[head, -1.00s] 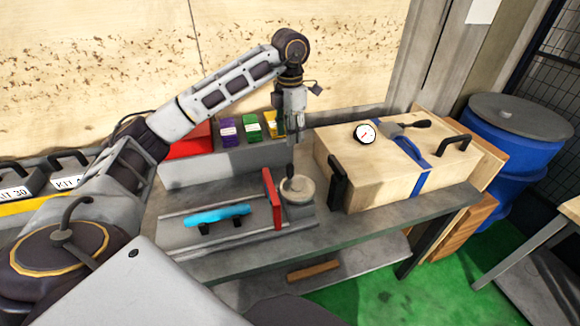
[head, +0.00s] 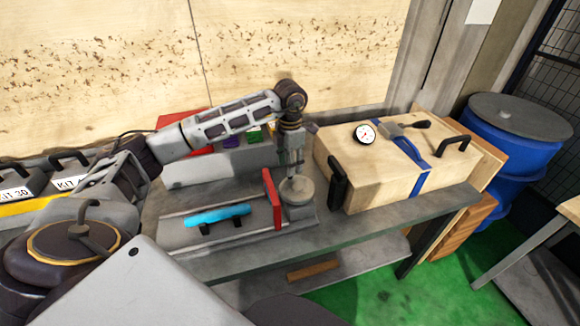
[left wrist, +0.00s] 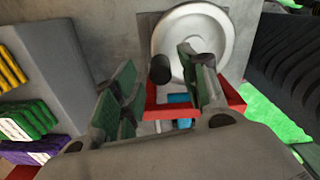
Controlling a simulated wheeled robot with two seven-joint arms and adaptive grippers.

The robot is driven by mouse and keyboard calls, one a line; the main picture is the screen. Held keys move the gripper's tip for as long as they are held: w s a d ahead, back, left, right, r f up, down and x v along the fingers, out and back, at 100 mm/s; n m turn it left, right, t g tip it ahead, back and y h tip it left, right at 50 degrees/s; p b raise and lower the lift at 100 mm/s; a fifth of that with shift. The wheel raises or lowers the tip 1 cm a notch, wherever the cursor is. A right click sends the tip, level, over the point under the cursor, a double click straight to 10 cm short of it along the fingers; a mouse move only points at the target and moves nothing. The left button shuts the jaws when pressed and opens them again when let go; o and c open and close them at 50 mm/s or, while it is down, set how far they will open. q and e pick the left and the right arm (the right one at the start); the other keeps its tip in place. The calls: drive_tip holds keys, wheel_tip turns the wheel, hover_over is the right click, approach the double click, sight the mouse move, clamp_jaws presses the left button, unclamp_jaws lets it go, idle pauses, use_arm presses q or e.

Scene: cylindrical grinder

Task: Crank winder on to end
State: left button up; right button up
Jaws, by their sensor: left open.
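The winder is a pale round wheel (head: 299,189) on a grey block at the right end of the bench fixture. It also shows in the left wrist view (left wrist: 205,30), with its dark crank knob (left wrist: 160,69) at the left of the rim. My left gripper (head: 292,174) points down just over the wheel. In the left wrist view its fingers are open, and the knob appears in the gap between them. Whether the fingertips reach down around the knob I cannot tell. In the head view the gripper hides the knob. My right gripper is not in view.
A wooden case (head: 375,175) with a dial stands close on the right. Colored packs sit in a grey bin (head: 195,172) behind.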

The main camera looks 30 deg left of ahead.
use_arm(q)
drive_tip(key=shift+f, duration=0.95)
clamp_jaws()
